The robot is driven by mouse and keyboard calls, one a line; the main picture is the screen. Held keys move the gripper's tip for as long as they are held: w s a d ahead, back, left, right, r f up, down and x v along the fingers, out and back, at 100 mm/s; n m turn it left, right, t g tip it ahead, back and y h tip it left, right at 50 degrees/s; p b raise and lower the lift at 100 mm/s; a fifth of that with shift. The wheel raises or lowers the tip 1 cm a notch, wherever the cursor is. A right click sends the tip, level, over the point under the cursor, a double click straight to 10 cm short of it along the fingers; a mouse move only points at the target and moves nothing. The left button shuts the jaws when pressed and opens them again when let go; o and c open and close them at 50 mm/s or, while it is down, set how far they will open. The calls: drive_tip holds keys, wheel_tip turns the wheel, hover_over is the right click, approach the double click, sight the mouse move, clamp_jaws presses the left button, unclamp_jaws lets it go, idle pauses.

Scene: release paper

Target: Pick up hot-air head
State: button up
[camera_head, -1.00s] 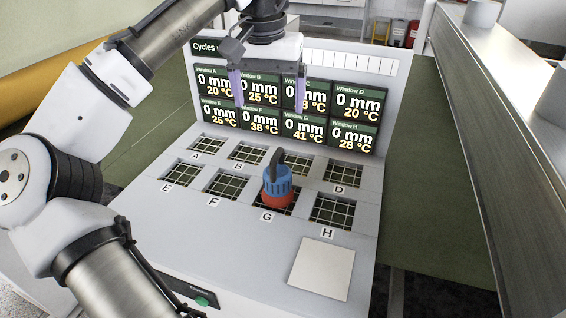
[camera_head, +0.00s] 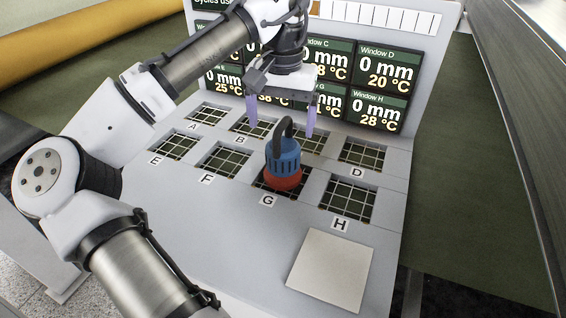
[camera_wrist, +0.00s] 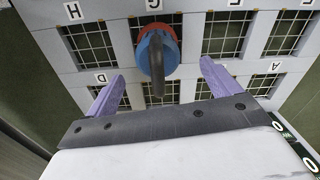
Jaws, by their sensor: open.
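The hot-air head (camera_head: 283,163) has a blue ribbed body, a red base and a dark curved handle on top. It stands upright on the grid window marked G. In the wrist view the hot-air head (camera_wrist: 157,50) lies ahead of the fingertips, its handle pointing toward the space between them. My gripper (camera_head: 281,134) is open and empty, with two purple fingers spread apart. It is above and behind the head, on the display side. The fingers also show in the wrist view (camera_wrist: 162,70), apart from the head.
The grey panel (camera_head: 215,235) has several grid windows with letter labels. An upright display board (camera_head: 376,82) stands close behind my gripper. A blank pale square plate (camera_head: 331,270) lies at the panel's front right. A metal rail (camera_head: 520,130) runs along the right.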

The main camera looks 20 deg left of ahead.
sight(283, 144)
drive_tip(key=shift+d+f+p, duration=0.15)
drive_tip(key=shift+f+p, duration=0.25)
drive_tip(key=shift+f, duration=2.4)
drive_tip(key=shift+c, duration=0.2)
drive_tip(key=shift+w, duration=0.1)
clamp_jaws()
